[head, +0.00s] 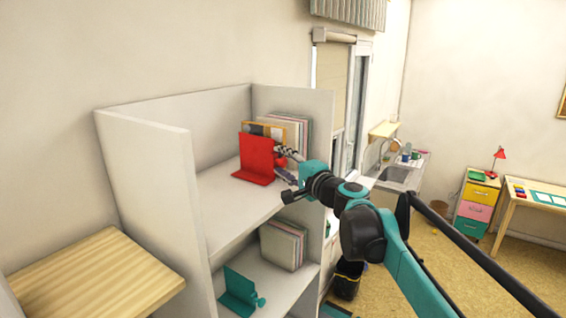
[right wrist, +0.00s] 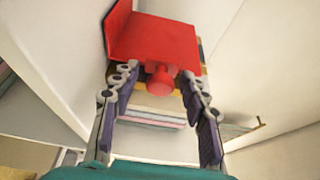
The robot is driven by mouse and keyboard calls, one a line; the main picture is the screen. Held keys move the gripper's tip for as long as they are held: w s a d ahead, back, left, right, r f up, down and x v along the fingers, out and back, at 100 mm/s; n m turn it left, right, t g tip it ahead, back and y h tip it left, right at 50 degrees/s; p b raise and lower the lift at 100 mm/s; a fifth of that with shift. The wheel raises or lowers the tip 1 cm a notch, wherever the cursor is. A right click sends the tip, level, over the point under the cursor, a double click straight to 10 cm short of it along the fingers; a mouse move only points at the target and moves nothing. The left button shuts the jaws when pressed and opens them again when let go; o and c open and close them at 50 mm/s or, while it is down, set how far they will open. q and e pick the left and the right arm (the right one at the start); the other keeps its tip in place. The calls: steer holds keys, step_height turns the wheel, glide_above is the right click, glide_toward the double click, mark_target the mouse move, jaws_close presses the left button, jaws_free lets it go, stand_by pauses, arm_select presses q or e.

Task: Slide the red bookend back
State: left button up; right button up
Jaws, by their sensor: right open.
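The red bookend (head: 257,155) stands upright on the upper shelf in the head view, its flat foot toward the left. A row of books (head: 296,132) stands behind it and to its right. My right gripper (head: 287,160) is at the bookend's right side, partly overlapping its knob in the picture. In the right wrist view the red bookend (right wrist: 165,38) fills the top middle, and its round knob (right wrist: 160,82) lies between the two spread fingers of my open right gripper (right wrist: 158,74). I cannot tell whether a finger touches the knob. My left gripper is out of view.
White shelf walls (head: 165,180) enclose the compartment at the left and back. The upper shelf is bare in front of the bookend. The lower shelf holds more books (head: 283,246) and a teal bookend (head: 238,290). A wooden tabletop (head: 90,275) is at front left.

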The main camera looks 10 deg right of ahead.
jaws_close()
steer(key=s+a, duration=0.4)
steer(key=shift+s+a, duration=0.35)
steer(key=shift+s, duration=0.05)
steer(key=shift+d, duration=0.1)
jaws_free()
steer(key=shift+w, duration=0.1)
steer(key=v, duration=1.2)
